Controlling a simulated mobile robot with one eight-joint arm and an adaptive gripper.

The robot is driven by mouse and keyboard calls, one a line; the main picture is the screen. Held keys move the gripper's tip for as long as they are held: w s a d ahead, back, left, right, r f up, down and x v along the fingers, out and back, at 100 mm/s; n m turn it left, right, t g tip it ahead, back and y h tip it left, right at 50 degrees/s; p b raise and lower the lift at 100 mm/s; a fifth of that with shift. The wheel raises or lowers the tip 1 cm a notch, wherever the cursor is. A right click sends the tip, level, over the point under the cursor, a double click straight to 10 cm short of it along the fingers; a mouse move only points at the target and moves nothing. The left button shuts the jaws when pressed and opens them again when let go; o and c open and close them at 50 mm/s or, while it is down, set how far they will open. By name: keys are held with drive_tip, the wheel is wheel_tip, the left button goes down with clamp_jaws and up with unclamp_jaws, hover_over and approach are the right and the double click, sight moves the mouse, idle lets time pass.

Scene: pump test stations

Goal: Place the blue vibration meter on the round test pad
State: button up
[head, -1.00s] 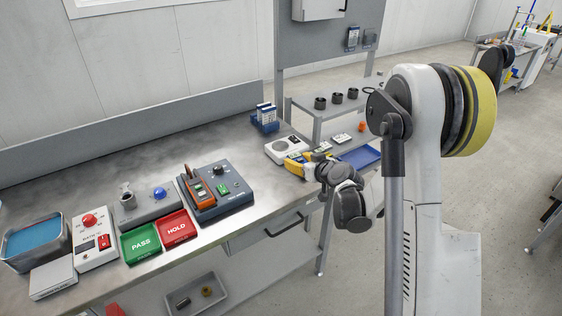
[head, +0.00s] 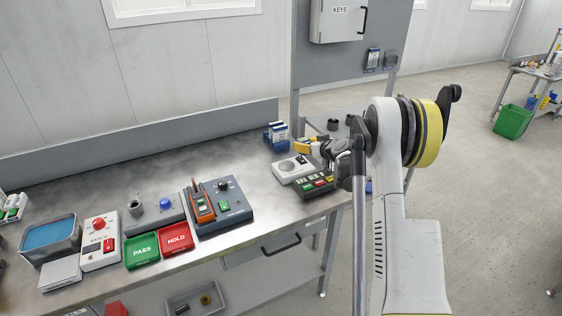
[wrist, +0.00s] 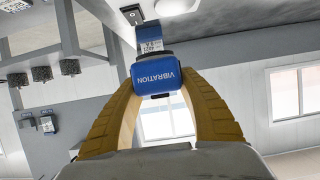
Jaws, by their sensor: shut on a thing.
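The blue vibration meter (wrist: 158,79) is between the two yellow fingers of my gripper (wrist: 158,92) in the wrist view, its "VIBRATION" label upside down there. In the head view my gripper (head: 303,147) is shut, with its yellow fingers just beyond and above the far right side of a pale box with a round grey disc, the round test pad (head: 288,166). The meter cannot be made out clearly in the head view. I cannot tell its exact height above the bench.
A dark box with coloured buttons (head: 318,186) stands in front of the test pad. A blue holder with cards (head: 277,136) stands just behind it. Bare bench (head: 255,185) lies between.

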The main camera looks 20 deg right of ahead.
drive_tip(key=b, duration=0.2)
hover_over(287, 165)
wheel_tip(287, 165, down, 5)
drive_tip(key=shift+s+r, duration=0.1)
drive_tip(key=shift+r, duration=0.05)
wheel_tip(287, 165, down, 4)
drive_tip(key=shift+a+f+b, duration=0.1)
drive_tip(key=shift+b, duration=0.9)
drive_tip(key=o, duration=1.4)
drive_tip(key=shift+c, duration=0.2)
